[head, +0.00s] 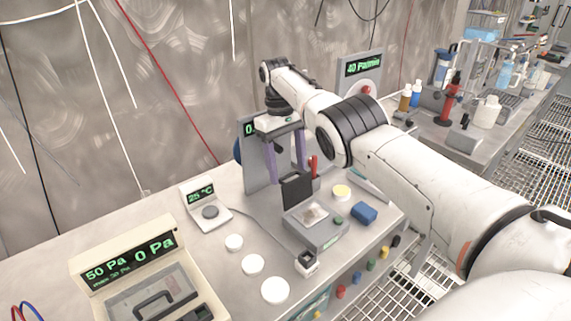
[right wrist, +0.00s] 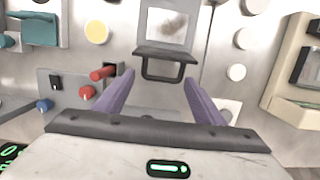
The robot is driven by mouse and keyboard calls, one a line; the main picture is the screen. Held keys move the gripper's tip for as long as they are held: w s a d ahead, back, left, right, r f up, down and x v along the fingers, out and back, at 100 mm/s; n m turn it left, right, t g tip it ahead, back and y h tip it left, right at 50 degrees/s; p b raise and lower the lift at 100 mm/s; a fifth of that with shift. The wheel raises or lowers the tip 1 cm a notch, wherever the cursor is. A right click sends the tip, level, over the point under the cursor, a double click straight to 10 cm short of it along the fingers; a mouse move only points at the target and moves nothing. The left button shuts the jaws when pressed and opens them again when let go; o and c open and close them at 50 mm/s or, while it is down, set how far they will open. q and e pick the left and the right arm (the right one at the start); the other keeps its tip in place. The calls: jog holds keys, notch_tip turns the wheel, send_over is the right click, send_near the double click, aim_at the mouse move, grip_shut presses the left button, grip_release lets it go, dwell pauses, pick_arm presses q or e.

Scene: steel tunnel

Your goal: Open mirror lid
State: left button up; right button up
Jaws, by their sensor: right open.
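The grey mirror box (head: 325,236) sits on the bench in the middle of the head view, with a light mirror square (head: 312,213) on its top uncovered. Its dark lid (head: 297,190) stands about upright at the box's back edge. In the right wrist view the lid (right wrist: 165,52) is seen nearly edge-on with its dark handle (right wrist: 162,70). My right gripper (head: 287,162) is open, its purple fingers just above and behind the lid. In the right wrist view the handle lies just beyond the fingertips (right wrist: 158,84), between their lines, apparently not gripped. My left gripper is out of view.
A grey upright panel (head: 258,175) stands close behind my right gripper. White discs (head: 252,264) and a pressure display box (head: 128,262) are to the left.

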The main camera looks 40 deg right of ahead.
notch_tip(320, 180, up, 2)
jog(key=shift+r+p, duration=0.15)
jog(key=shift+p, duration=0.55)
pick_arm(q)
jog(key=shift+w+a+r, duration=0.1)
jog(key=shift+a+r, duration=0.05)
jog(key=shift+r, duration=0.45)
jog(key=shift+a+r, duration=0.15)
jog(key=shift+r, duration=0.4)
pick_arm(e)
jog(key=r, duration=0.2)
jog(key=w+r, duration=0.1)
jog(key=r, duration=0.1)
jog(key=shift+r, duration=0.3)
